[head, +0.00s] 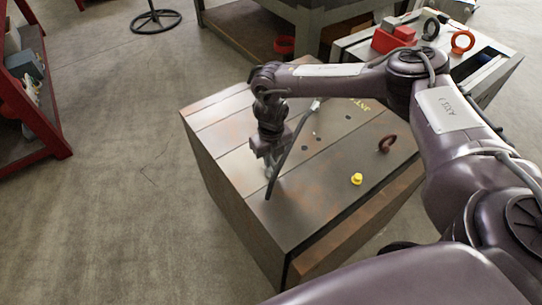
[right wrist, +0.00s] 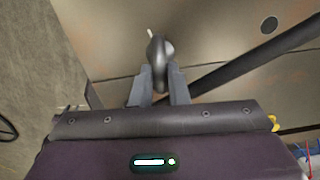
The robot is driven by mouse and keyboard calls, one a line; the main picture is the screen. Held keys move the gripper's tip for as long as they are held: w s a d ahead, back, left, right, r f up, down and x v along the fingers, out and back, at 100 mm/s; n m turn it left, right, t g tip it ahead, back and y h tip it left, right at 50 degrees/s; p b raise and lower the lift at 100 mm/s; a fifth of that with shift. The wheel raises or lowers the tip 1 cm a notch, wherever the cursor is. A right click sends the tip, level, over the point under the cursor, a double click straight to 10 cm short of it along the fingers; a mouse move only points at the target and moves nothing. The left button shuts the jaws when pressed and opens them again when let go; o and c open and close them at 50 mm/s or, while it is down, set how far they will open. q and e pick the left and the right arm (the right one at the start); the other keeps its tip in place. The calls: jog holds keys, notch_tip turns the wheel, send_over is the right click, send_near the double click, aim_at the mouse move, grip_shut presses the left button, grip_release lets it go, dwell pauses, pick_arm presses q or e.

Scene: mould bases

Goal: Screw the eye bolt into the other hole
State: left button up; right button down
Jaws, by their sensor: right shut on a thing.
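My right gripper (head: 269,168) is low over the left part of the steel mould base (head: 235,175), pointing down. In the right wrist view its fingers (right wrist: 155,92) are shut on a dark grey rounded piece (right wrist: 160,62), which looks like an eye bolt seen edge-on. A pale tip sticks out beyond it. Its thread is hard to make out. A brown eye bolt (head: 386,144) stands on the block's right part. One dark round hole (right wrist: 269,25) shows in the right wrist view, apart from the held piece. My left gripper is not in view.
A long dark bar (head: 292,147) slants across the block beside my gripper; whether it touches the held piece is unclear. A yellow plug (head: 356,180) sits near the block's front right. Red shelving (head: 35,110) stands left, and a bench with red parts (head: 393,38) behind.

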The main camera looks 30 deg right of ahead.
jog(key=m+p, duration=0.1)
jog(key=m, duration=0.1)
jog(key=m+p, duration=0.2)
jog(key=m, duration=0.1)
jog(key=shift+s+a+r, duration=0.1)
jog(key=shift+r, duration=0.1)
jog(key=m+p, duration=0.1)
jog(key=m, duration=0.1)
jog(key=shift+f+m, duration=0.1)
jog(key=shift+m, duration=0.3)
jog(key=shift+f, duration=0.15)
jog(key=m+p, duration=0.2)
jog(key=m, duration=0.1)
jog(key=m+p, duration=0.2)
jog(key=m, duration=0.1)
jog(key=shift+r+m, duration=0.2)
jog(key=shift+m, duration=0.2)
jog(key=shift+f+m+p, duration=0.15)
jog(key=shift+m+p, duration=0.55)
jog(key=shift+m, duration=0.4)
jog(key=shift+f, duration=0.15)
